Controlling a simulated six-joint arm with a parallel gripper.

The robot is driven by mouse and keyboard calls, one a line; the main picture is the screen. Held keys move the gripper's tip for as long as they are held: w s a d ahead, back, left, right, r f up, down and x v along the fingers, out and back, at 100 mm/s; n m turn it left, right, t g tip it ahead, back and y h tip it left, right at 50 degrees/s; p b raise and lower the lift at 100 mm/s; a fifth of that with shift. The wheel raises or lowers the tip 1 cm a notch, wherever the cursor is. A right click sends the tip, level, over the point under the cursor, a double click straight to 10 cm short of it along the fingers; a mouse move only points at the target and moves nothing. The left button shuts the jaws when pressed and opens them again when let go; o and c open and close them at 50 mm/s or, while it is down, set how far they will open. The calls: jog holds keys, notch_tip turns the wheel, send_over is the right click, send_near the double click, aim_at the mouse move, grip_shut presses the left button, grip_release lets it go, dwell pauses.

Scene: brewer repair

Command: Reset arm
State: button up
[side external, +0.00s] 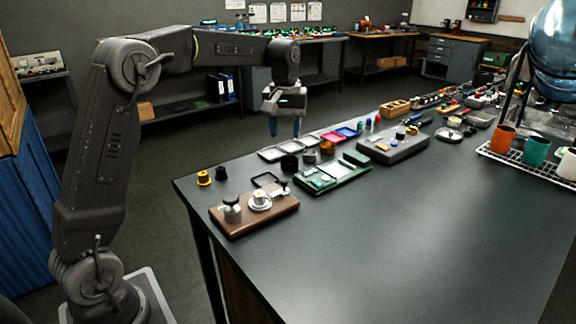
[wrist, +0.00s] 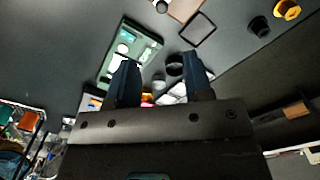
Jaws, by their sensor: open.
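In the side view the green tray (side external: 345,178) lies on the dark table (side external: 400,220), apart from my gripper. A brown base (side external: 232,224) with metal round parts stands near the table's left corner.
A grey unit (side external: 395,150) stands behind the green tray. Yellow (side external: 204,178) and black (side external: 221,173) knobs sit by the left edge. Cups, including an orange one (side external: 502,138), stand on a wire rack (side external: 520,164) at right. The table's front is clear.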

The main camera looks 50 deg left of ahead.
jog(key=s+d+r+m+t, duration=0.25)
jog(key=s+d, duration=0.35)
jog(key=s, duration=0.3)
jog(key=s+d+r+m+t, duration=0.1)
jog(key=s+d+m, duration=0.35)
jog(key=s, duration=0.45)
jog(key=s+d+f+m+t, duration=0.2)
jog(key=s+d+f, duration=0.1)
jog(key=s, duration=0.5)
jog(key=shift+s+d+f, duration=0.2)
jog(key=shift+f, duration=0.65)
